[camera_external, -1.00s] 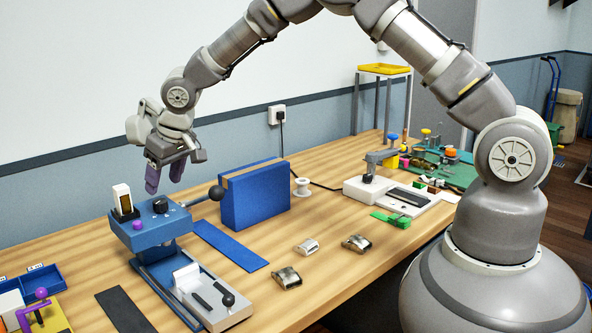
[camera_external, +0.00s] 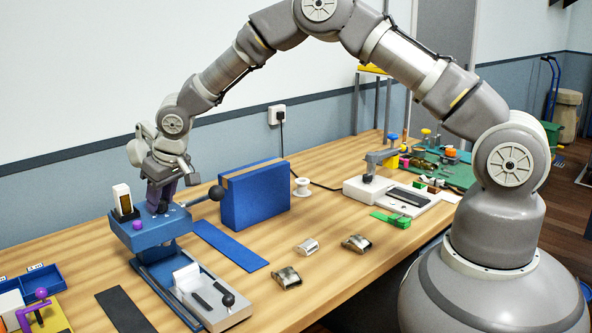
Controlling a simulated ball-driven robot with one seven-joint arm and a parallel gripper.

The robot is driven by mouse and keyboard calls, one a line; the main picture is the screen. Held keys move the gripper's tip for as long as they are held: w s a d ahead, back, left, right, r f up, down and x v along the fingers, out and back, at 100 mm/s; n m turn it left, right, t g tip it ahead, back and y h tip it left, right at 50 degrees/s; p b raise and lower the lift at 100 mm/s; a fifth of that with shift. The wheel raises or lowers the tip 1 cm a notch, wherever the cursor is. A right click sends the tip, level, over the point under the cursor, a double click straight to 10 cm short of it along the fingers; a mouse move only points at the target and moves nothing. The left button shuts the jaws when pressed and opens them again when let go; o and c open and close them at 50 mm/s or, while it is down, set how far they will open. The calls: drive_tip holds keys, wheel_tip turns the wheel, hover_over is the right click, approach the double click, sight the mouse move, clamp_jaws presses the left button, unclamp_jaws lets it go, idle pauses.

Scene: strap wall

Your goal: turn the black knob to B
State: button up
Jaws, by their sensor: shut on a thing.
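The black knob sits on top of the blue machine (camera_external: 148,238) at the left of the workbench. My gripper (camera_external: 160,205), with purple-grey fingers, is down at the machine's top and shut on the knob. The fingers cover the knob, so its pointer cannot be seen. Small pale marks show on the top beside the fingers, too small to read.
A lever with a black ball (camera_external: 216,193) sticks out right, near a blue box (camera_external: 255,195).

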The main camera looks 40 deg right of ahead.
drive_tip(key=shift+n, duration=0.3)
drive_tip(key=n+p, duration=0.1)
drive_tip(key=n+y+p, duration=0.1)
drive_tip(key=shift+w+d+r+n+g, duration=0.1)
drive_tip(key=shift+d+n+g, duration=0.05)
drive_tip(key=shift+n+g, duration=0.2)
drive_tip(key=n+y+p, duration=0.1)
drive_tip(key=n, duration=0.1)
drive_tip(key=shift+n, duration=0.35)
drive_tip(key=n+g, duration=0.1)
drive_tip(key=n, duration=0.1)
drive_tip(key=n+g+y, duration=0.1)
drive_tip(key=n, duration=0.2)
drive_tip(key=shift+w+n, duration=0.15)
drive_tip(key=shift+n, duration=0.15)
drive_tip(key=o, duration=1)
drive_tip(key=shift+g, duration=0.25)
drive_tip(key=shift+o, duration=0.2)
drive_tip(key=shift+d, duration=0.1)
drive_tip(key=p+v, duration=0.1)
drive_tip(key=v, duration=0.6)
drive_tip(key=shift+r, duration=0.25)
